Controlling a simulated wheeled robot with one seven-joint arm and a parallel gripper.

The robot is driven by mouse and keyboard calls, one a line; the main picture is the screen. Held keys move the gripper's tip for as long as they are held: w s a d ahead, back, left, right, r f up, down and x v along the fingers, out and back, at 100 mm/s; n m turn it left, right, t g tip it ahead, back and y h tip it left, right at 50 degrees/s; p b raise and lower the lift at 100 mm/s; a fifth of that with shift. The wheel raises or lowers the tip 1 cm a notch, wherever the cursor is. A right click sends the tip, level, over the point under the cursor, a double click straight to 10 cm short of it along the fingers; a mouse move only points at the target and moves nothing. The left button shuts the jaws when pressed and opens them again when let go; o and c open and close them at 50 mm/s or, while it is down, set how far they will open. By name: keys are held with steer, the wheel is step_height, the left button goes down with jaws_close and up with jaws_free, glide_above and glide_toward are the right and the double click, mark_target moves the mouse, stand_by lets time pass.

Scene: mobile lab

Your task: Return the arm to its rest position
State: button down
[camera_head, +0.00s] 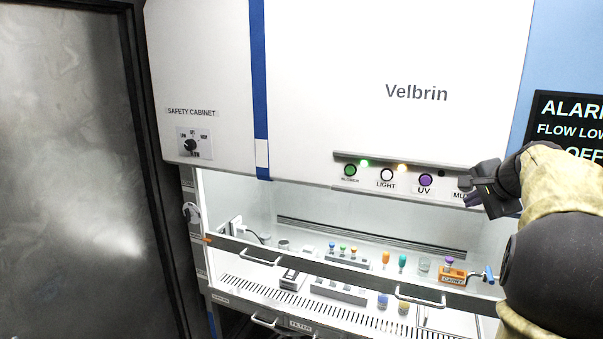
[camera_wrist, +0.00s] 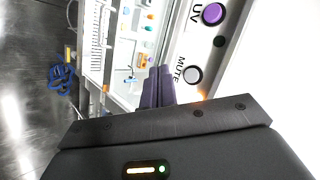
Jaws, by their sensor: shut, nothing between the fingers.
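My gripper (camera_head: 470,191) is at the right of the head view, in front of the safety cabinet's (camera_head: 325,80) control strip, beside the MUTE label. My arm comes in from the right edge, bent and covered in a tan sleeve. In the wrist view the two dark purple fingers (camera_wrist: 158,88) lie together, shut and empty. The white MUTE button (camera_wrist: 193,75) is close to the fingertips in that view; I cannot tell whether they touch the panel. In the head view my gripper hides the MUTE button.
The purple UV button (camera_head: 425,180), LIGHT button (camera_head: 386,175) and green blower button (camera_head: 350,170) line the panel. Below, the cabinet opening holds tubes, racks and an orange carrier (camera_head: 453,275). An alarm display (camera_head: 570,125) is behind my arm. A grey door (camera_head: 70,170) stands left.

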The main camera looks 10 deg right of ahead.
steer(key=s+a+f+n+g+y+b, duration=0.15)
steer(key=a+f+n, duration=0.25)
steer(key=a+f, duration=0.5)
steer(key=s+a+f+n+g+b, duration=0.1)
steer(key=a+f+n+g, duration=0.2)
steer(key=a+f, duration=0.6)
steer(key=s+a+f+n+g+b, duration=0.1)
steer(key=s+a+f+n+g, duration=0.1)
steer(key=s+a+f+n, duration=0.8)
steer(key=s+a+f, duration=0.4)
steer(key=s, duration=0.1)
steer(key=shift+s+a+f+g+b, duration=0.3)
steer(key=shift+s+a+f+g, duration=0.05)
steer(key=shift+a, duration=0.05)
steer(key=shift+w, duration=0.15)
